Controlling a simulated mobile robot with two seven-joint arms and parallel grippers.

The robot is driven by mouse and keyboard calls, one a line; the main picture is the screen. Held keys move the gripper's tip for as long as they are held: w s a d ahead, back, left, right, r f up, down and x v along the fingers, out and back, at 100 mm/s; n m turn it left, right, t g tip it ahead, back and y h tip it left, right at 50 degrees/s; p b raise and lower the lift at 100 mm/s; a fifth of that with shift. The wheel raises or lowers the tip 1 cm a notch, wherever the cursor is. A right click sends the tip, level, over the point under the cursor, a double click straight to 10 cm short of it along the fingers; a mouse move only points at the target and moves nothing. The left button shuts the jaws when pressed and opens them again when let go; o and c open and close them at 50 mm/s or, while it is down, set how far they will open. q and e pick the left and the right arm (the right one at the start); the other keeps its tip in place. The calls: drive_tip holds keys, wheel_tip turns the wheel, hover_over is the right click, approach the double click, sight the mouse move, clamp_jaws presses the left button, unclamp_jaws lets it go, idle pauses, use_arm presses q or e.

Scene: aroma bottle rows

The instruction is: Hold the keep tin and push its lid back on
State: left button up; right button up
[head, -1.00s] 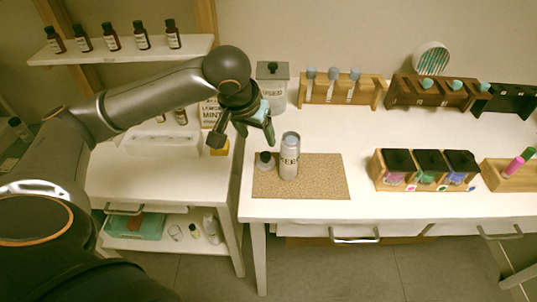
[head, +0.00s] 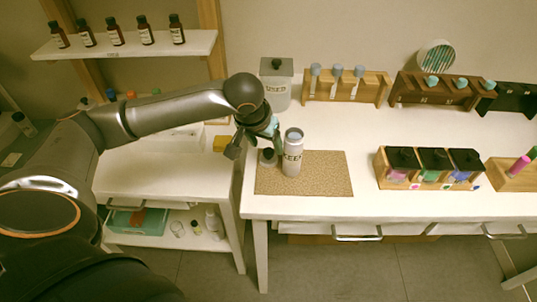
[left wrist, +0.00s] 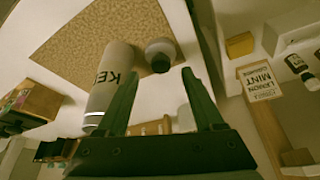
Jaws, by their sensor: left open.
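The keep tin (head: 292,157) is a pale grey cylinder marked KEEP, standing upright on the tan speckled mat (head: 325,172). Its top shows a bluish inner disc inside the rim. Its lid (head: 267,158), small and grey with a dark knob, sits on the mat just left of the tin. My left gripper (head: 256,148) is open and empty, pointing down at the lid. In the left wrist view the lid (left wrist: 160,50) shows in the gap between the fingertips (left wrist: 160,75), with the tin (left wrist: 110,80) beside the left finger. Contact cannot be told. My right gripper is not in view.
A grey lidded canister (head: 276,84) and wooden racks with vials (head: 345,88) stand at the table's back. Wooden boxes with dark lids (head: 428,170) stand to the right. A yellow block (head: 222,144) lies on the lower left table. The table's middle is clear.

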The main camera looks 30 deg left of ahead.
sight(268, 151)
use_arm(q)
drive_tip(key=x, duration=0.5)
drive_tip(key=shift+a+f, duration=0.1)
drive_tip(key=shift+c, duration=0.4)
drive_tip(key=c, duration=0.9)
